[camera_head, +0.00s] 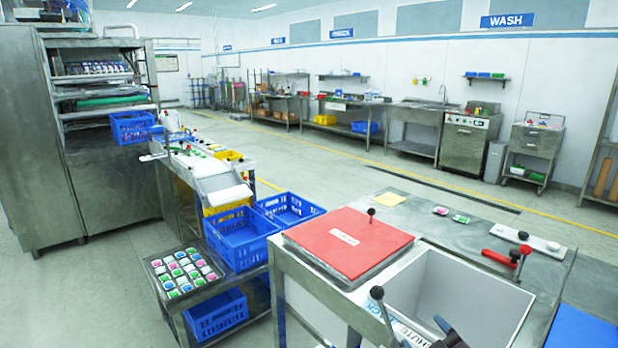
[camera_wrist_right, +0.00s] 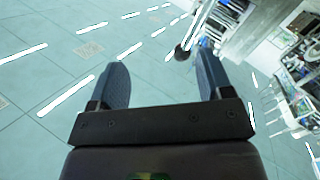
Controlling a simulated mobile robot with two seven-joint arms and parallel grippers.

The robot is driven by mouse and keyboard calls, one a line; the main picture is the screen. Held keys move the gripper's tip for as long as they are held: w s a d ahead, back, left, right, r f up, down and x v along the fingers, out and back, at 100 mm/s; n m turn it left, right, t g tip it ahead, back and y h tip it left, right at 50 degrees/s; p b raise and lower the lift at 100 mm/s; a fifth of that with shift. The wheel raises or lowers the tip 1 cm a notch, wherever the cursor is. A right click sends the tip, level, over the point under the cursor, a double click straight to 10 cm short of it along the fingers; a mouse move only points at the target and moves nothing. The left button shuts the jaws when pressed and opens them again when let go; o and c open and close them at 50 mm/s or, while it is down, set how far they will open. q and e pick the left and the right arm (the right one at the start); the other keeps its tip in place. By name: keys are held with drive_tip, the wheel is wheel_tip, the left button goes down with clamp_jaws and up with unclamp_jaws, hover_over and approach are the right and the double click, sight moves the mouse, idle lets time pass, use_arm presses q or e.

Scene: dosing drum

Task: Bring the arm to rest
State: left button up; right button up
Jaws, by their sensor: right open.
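My right gripper (camera_head: 443,332) shows at the bottom edge of the head view, in front of the open steel basin; only its dark tips show. In the right wrist view my right gripper (camera_wrist_right: 163,72) is open, its two blue-grey fingers wide apart. Nothing is between them; the floor with white streaks of light lies beyond. My left gripper is in neither view.
Close by are a red lid (camera_head: 348,238) with a black knob, the open basin (camera_head: 460,300), a black-knobbed lever (camera_head: 383,315) and a red-handled part (camera_head: 501,260). Blue crates (camera_head: 240,238) and a rack of coloured packets (camera_head: 160,258) stand left. Open floor lies behind.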

drive_tip(key=s+d+f+m+g+h, duration=0.2)
drive_tip(key=s+f+m, duration=0.2)
drive_tip(key=s+f, duration=0.5)
drive_tip(key=s+d+f+m+g+h, duration=0.2)
drive_tip(key=s+f, duration=0.7)
drive_tip(key=s, duration=0.6)
drive_tip(key=shift+d+f+m+g, duration=0.25)
drive_tip(key=shift+m+g, duration=0.35)
drive_tip(key=shift+m, duration=0.5)
